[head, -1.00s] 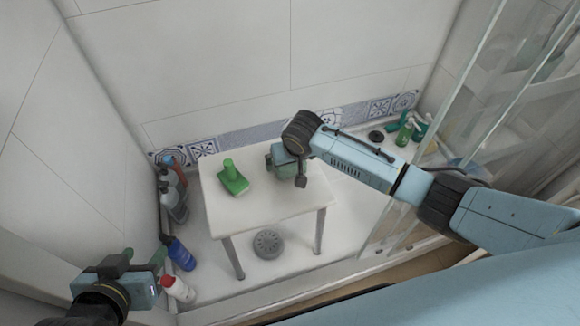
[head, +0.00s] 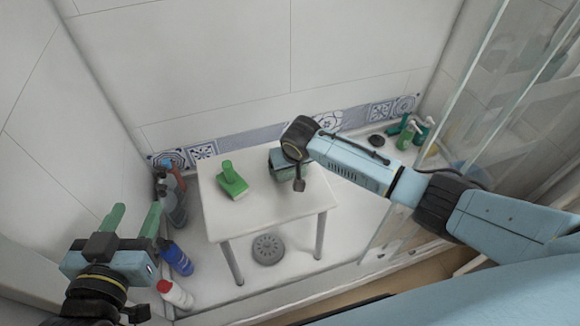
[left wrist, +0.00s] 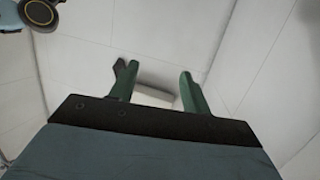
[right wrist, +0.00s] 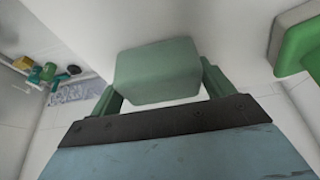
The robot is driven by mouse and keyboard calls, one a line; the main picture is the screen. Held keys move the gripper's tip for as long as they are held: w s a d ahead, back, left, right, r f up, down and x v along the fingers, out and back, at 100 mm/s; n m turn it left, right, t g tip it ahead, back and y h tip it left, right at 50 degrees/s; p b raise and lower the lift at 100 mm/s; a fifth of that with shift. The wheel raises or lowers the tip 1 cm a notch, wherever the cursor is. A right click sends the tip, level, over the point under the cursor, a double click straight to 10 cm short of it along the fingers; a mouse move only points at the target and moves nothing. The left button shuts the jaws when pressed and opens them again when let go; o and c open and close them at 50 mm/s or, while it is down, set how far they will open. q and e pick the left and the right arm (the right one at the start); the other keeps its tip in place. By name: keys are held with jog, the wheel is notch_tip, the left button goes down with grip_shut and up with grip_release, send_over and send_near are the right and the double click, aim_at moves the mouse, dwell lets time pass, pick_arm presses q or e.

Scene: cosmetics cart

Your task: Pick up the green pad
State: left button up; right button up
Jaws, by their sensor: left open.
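A muted green, rounded block, which looks like the green pad (right wrist: 158,72), lies between the fingers of my right gripper (right wrist: 160,88) in the right wrist view. I cannot tell if the fingers press on it. In the head view this pad (head: 279,158) is at the white table's back right, partly hidden by my right gripper (head: 290,172). A brighter green tool with an upright handle (head: 231,182) stands left of it; it also shows in the right wrist view (right wrist: 302,45). My left gripper (head: 133,216) is open and empty, away from the table; its spread fingers show in the left wrist view (left wrist: 157,88).
The white table (head: 265,218) has bare room at its front. A grey drain (head: 267,249) lies below. Glass panels (head: 455,95) stand at right.

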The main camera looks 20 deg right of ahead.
jog(key=c, duration=0.5)
jog(key=shift+c, duration=0.2)
pick_arm(q)
jog(key=shift+f, duration=0.15)
pick_arm(e)
jog(key=shift+r, duration=0.15)
notch_tip(320, 180, up, 3)
jog(key=shift+f+p, duration=0.1)
jog(key=shift+p, duration=0.9)
notch_tip(320, 180, up, 4)
jog(key=shift+r+p, duration=0.15)
jog(key=shift+p, duration=0.95)
jog(key=shift+r+p, duration=0.4)
jog(key=shift+r, duration=0.45)
pick_arm(q)
jog(key=s+a+f+g+y, duration=0.2)
jog(key=s+a+f+g, duration=0.1)
jog(key=s+f+g, duration=0.2)
jog(key=s+a+f+g+y, duration=0.1)
jog(key=s+a+f+g, duration=0.2)
jog(key=s+f+g, duration=0.3)
jog(key=shift+s+a+f+n+g+y, duration=0.35)
jog(key=shift+s+f, duration=0.3)
jog(key=shift+f, duration=0.55)
pick_arm(e)
jog(key=shift+r, duration=0.45)
